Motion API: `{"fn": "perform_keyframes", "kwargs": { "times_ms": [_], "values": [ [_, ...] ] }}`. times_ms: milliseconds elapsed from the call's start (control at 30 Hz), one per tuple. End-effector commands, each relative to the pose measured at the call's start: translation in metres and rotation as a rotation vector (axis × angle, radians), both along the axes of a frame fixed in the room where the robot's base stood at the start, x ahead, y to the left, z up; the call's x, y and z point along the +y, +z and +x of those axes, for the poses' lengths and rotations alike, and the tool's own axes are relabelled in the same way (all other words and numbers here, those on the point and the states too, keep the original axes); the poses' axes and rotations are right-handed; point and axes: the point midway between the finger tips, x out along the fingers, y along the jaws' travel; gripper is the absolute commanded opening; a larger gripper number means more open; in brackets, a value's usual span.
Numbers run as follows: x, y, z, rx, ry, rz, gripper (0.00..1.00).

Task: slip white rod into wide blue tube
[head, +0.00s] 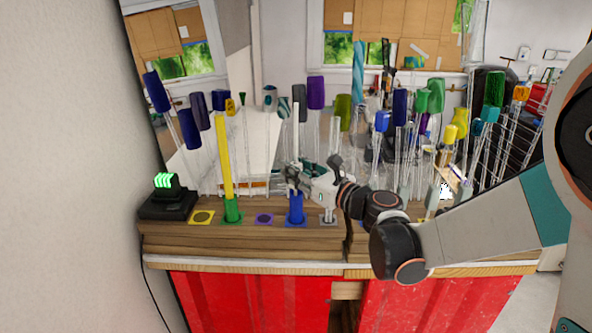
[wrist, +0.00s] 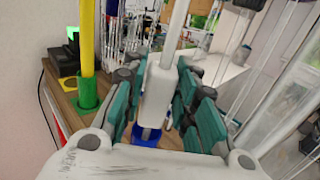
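The white rod (head: 296,140) stands upright, its upper part clear above my gripper (head: 293,181). In the wrist view the white rod (wrist: 177,32) rises between the teal fingers of my gripper (wrist: 157,95), which are closed around it at a white block-like part. The wide blue tube (head: 296,208) stands on the wooden bench directly below the gripper, in line with the rod. Its blue base (wrist: 146,139) shows below the fingers in the wrist view. The rod's lower end is hidden, so I cannot tell whether it is inside the tube.
A yellow rod (head: 224,150) stands in a green tube (head: 232,210) to the left. A purple pad (head: 264,219) and a yellow pad (head: 202,217) lie on the bench. Several capped glass pieces crowd the back and right. A black device (head: 167,197) sits at the left end.

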Motion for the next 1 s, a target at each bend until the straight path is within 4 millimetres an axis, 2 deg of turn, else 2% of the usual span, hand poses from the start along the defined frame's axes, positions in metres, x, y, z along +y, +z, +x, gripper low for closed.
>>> {"fn": "perform_keyframes", "kwargs": {
  "times_ms": [467, 567, 1000],
  "values": [
    [-0.004, 0.000, -0.004, 0.000, -0.001, 0.000, 0.46],
    [-0.013, 0.000, -0.012, 0.000, -0.002, 0.000, 0.46],
    [-0.070, 0.000, -0.073, 0.000, -0.004, 0.000, 0.46]
  ]
}}
